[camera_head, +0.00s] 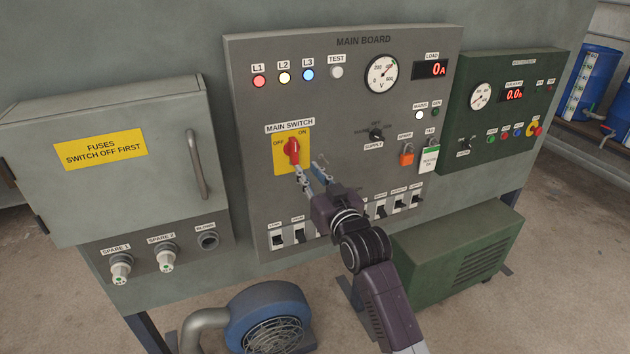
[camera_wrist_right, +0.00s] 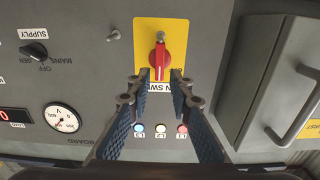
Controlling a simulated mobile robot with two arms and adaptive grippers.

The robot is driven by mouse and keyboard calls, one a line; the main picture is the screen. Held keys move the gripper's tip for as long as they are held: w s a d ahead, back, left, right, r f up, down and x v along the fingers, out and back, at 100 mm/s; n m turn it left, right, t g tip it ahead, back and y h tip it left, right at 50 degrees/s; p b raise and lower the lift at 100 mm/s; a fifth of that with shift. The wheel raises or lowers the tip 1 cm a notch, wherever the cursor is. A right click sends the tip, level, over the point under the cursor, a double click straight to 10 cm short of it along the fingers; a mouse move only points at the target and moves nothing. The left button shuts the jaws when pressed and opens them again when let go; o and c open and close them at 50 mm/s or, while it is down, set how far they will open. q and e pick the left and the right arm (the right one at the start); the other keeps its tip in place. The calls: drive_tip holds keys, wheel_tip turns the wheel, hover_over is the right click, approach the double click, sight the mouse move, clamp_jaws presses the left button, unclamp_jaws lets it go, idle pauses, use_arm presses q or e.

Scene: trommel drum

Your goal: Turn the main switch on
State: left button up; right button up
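The main switch is a red rotary handle (camera_head: 292,150) on a yellow plate (camera_head: 280,162), on the left part of the grey main board. OFF is marked at its left and ON at its upper right. The handle stands roughly upright; I cannot tell exactly which mark it points to. It also shows in the upside-down right wrist view (camera_wrist_right: 159,57). My right gripper (camera_head: 310,168) is open and empty, its fingertips close to the handle. In the wrist view, the fingertips (camera_wrist_right: 160,75) flank one end of the handle with gaps visible. My left gripper is not in view.
The main board (camera_head: 350,110) has lamps, a voltmeter (camera_head: 381,74), a load display reading 0 A (camera_head: 431,69), a supply selector (camera_head: 376,135) and a row of black breakers below. A fuse box (camera_head: 100,160) protrudes at left. A blue blower (camera_head: 268,310) stands below.

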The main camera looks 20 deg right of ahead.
drive_tip(key=s, duration=0.3)
drive_tip(key=shift+s, duration=0.25)
drive_tip(key=shift+f, duration=0.15)
wheel_tip(320, 180, down, 23)
drive_tip(key=s+a+g, duration=0.1)
drive_tip(key=s+g, duration=0.1)
drive_tip(key=g, duration=0.2)
drive_tip(key=s+f+g, duration=0.2)
drive_tip(key=s+f, duration=0.4)
drive_tip(key=f, duration=0.5)
drive_tip(key=s+f+g, duration=0.3)
drive_tip(key=s+f, duration=0.2)
drive_tip(key=f, duration=0.7)
drive_tip(key=s+f+n+g, duration=0.1)
drive_tip(key=s+f+g, duration=0.3)
drive_tip(key=s+f, duration=1.4)
drive_tip(key=s+f+g, duration=0.2)
drive_tip(key=s+f, duration=0.1)
drive_tip(key=s, duration=1)
drive_tip(key=s+d+f+n+g, duration=0.1)
drive_tip(key=s+f+g, duration=0.1)
drive_tip(key=s, duration=1.1)
drive_tip(key=shift+s+f+h, duration=0.3)
drive_tip(key=shift+s+f, duration=0.1)
drive_tip(key=shift+f, duration=0.15)
